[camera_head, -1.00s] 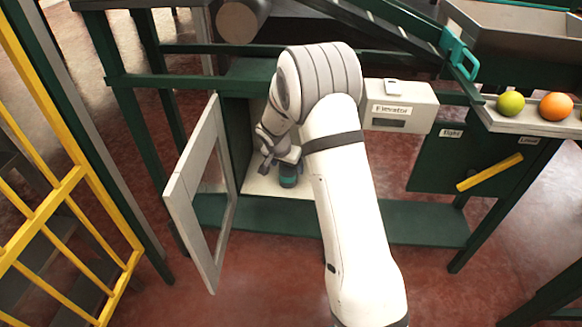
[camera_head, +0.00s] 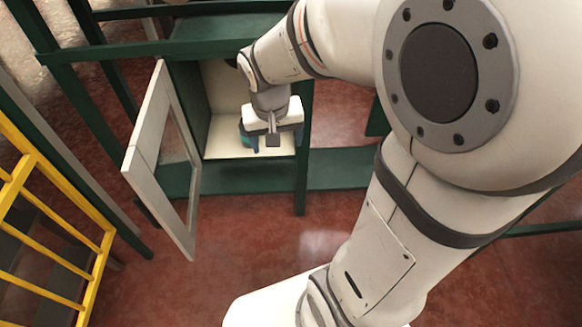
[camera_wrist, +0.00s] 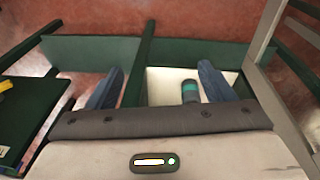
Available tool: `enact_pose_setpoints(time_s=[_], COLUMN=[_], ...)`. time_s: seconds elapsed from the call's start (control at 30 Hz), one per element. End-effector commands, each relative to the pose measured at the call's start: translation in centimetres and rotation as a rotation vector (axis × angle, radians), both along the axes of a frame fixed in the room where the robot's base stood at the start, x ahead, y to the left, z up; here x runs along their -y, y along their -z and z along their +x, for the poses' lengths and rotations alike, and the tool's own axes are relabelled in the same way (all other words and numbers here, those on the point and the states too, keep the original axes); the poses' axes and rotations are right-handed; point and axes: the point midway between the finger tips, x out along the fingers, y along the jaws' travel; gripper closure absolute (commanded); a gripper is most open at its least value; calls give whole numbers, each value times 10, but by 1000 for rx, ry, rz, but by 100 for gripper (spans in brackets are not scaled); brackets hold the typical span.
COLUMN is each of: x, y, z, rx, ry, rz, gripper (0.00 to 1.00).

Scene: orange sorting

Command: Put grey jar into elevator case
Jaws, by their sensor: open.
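The elevator case (camera_head: 225,100) is an open compartment with a pale floor and dark green frame. The jar (camera_wrist: 190,91), grey with a teal band, stands on the case's pale floor (camera_wrist: 163,88) in the wrist view. In the head view only a teal bit of the jar (camera_head: 245,138) shows, mostly hidden behind my gripper. My gripper (camera_head: 262,141) is at the case opening. In the wrist view my gripper (camera_wrist: 159,82) has its fingers wide apart, the right finger close to the jar and the left one past a green post. I cannot tell whether the right finger touches it.
The case's white-framed door (camera_head: 150,150) stands swung open at the left of the opening. A green post (camera_head: 303,150) bounds its right side. A yellow railing (camera_head: 45,225) is at the far left. Red floor (camera_head: 240,240) in front is clear.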

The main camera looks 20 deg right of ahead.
Motion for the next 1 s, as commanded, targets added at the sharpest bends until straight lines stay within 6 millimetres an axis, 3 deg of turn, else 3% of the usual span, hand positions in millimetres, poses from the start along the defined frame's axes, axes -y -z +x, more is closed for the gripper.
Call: enact_pose_setpoints(time_s=[0.03,0.1,0.23,0.3,0.83,1.0], x=[-1,-4,-9,-2,-3,-3], y=[-5,-8,-8,-8,-8,-8], z=[-23,-49,-81,-91,-96,-95], rx=[-7,-23,-42,-46,-50,-50], ry=[-36,-90,-163,-182,-199,-199], rz=[16,36,65,75,81,81], gripper=[25,25,25,25,25,37])
